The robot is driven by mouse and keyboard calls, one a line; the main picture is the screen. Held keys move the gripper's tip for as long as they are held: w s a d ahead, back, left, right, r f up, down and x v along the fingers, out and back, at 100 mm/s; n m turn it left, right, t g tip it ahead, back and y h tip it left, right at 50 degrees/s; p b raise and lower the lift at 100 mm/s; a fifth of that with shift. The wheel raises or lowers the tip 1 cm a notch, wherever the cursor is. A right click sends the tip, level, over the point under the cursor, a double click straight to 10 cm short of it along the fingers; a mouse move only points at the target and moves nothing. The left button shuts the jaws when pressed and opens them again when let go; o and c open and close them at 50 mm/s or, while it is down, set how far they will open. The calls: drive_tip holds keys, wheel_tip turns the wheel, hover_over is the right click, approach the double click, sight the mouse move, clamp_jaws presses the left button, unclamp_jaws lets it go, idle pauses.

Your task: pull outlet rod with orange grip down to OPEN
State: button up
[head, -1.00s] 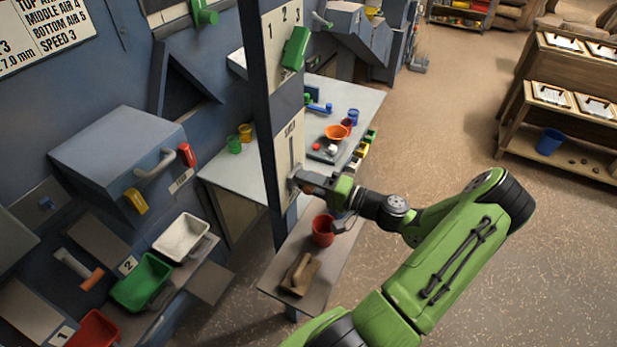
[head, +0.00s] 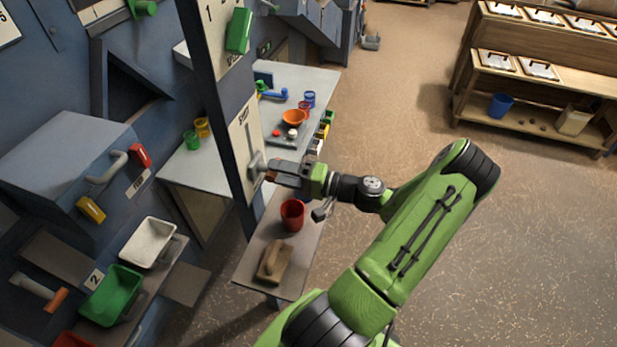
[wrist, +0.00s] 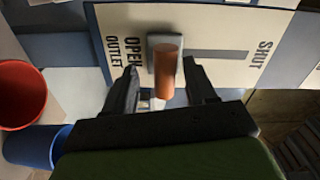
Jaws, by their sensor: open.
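The outlet rod's orange grip (wrist: 166,75) sticks out from a grey slider (wrist: 162,42) on a pale plate (wrist: 222,28) in the wrist view. The slider is at the OPEN end of the slot, away from SHUT. My gripper (wrist: 160,80) is open, with one finger on each side of the grip and a gap visible at both sides. In the head view, the plate (head: 237,133) stands on a dark post, and the slider (head: 257,165) is low on it. My gripper (head: 276,174) is at the slider there, its fingers partly hiding the grip.
A shelf below my gripper holds a red cup (head: 292,214) and a brown tool (head: 273,261). A table (head: 290,78) with small bowls and cups stands behind the post. Green (head: 112,293) and white (head: 148,243) bins are at left. Floor at right is open.

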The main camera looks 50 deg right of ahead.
drive_tip(key=v, duration=1.3)
drive_tip(key=shift+a, duration=0.1)
drive_tip(key=w+a+r+n+g, duration=0.1)
drive_tip(key=w+a+n+g, duration=0.35)
drive_tip(key=a+g, duration=0.3)
drive_tip(key=w+a+r+n+g, duration=0.1)
drive_tip(key=w+a+n+g, duration=0.2)
drive_tip(key=w+a+g, duration=0.45)
drive_tip(key=s+a+r+n+t+h, duration=0.3)
drive_tip(key=s+a+r+h, duration=0.3)
drive_tip(key=s+a+r, duration=0.4)
drive_tip(key=s+a+n, duration=0.1)
drive_tip(key=s+a, duration=0.2)
drive_tip(key=shift+r+t, duration=0.3)
drive_tip(key=shift+r, duration=0.05)
drive_tip(key=shift+a, duration=0.1)
